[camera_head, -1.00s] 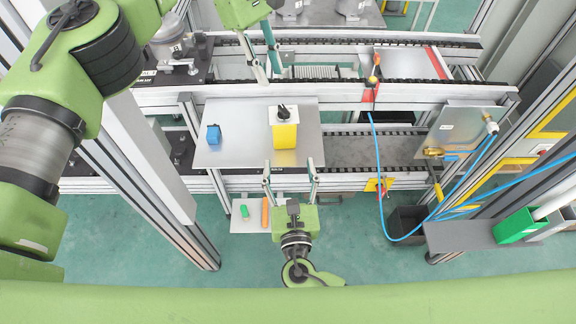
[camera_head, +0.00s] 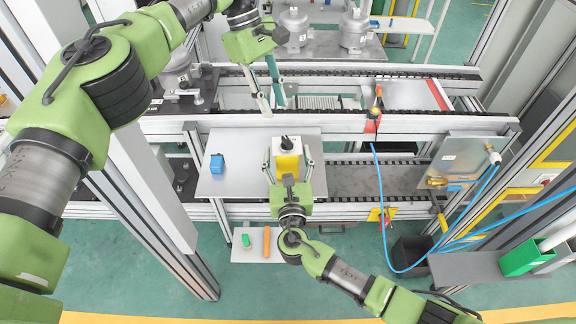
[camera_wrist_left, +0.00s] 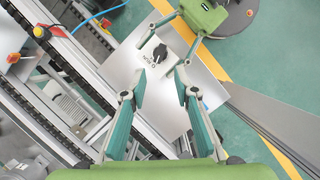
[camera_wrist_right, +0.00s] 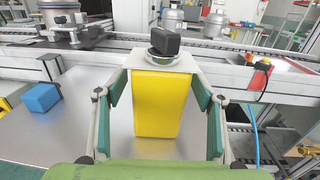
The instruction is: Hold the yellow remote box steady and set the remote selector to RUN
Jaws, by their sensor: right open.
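The yellow remote box (camera_head: 288,164) stands upright on a grey metal plate (camera_head: 232,140), with a pale top plate (camera_wrist_right: 132,56) carrying a black selector knob (camera_head: 287,143). My right gripper (camera_wrist_right: 160,98) is open, with one finger on each side of the box and a visible gap to both faces. My left gripper (camera_head: 275,108) is open and empty, pointing down beyond the box. In the left wrist view the knob (camera_wrist_left: 159,53) shows just past its fingertips (camera_wrist_left: 160,82). Lettering that seems to read RUN lies beside the knob; its exact setting cannot be told.
A small blue block (camera_head: 217,164) sits left of the box on the same plate. A conveyor rail (camera_head: 350,122) runs behind it. A blue hose (camera_head: 381,190) hangs at the right. A lower shelf (camera_head: 268,254) holds green and orange items.

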